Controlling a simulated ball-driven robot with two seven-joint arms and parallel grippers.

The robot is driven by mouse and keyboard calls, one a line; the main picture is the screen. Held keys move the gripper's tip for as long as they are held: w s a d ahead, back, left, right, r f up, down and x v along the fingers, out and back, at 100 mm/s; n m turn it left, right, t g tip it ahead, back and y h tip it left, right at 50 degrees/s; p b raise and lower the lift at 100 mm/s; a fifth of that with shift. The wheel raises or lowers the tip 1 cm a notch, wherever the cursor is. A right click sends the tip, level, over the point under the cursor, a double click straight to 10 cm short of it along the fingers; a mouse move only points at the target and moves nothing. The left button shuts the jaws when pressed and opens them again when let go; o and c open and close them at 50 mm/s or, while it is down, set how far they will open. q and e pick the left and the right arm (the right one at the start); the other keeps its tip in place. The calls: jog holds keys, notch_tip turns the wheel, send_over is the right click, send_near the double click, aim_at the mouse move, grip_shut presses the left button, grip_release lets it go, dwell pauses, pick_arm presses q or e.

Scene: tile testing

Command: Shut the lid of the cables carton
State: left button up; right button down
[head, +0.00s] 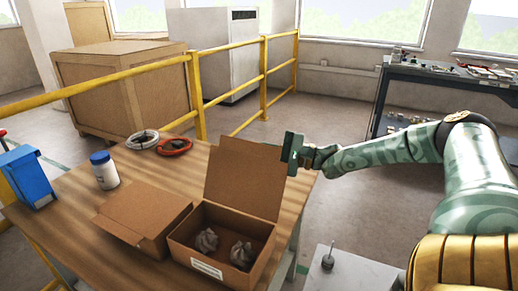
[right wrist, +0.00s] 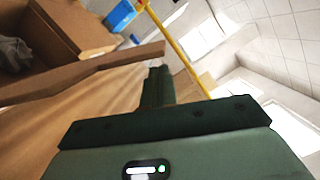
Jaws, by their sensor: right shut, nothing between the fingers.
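An open brown carton (head: 218,268) stands at the front of the wooden table, with a white label on its front that is too small to read. Its lid (head: 244,178) stands up at the back, leaning slightly back. Two grey crumpled bundles (head: 241,255) lie inside. My right gripper (head: 284,152) is shut and empty at the lid's upper right edge; whether it touches the lid I cannot tell. In the right wrist view its shut fingers (right wrist: 158,84) point along the lid's edge (right wrist: 100,72). My left gripper is not in view.
A second brown carton (head: 150,212) sits just left of the open one. A white bottle (head: 104,171), a blue box (head: 27,176), a white cable coil (head: 142,139) and a red one (head: 174,146) are on the table (head: 75,215). A yellow railing (head: 232,92) runs behind.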

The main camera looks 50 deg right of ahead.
jog(key=shift+s+a+r, duration=0.35)
jog(key=shift+s+r, duration=0.05)
jog(key=shift+r, duration=0.15)
jog(key=shift+a, duration=0.2)
jog(key=shift+w+a+f, duration=0.1)
jog(key=shift+f, duration=0.1)
jog(key=shift+r+p, duration=0.1)
jog(key=shift+p, duration=0.2)
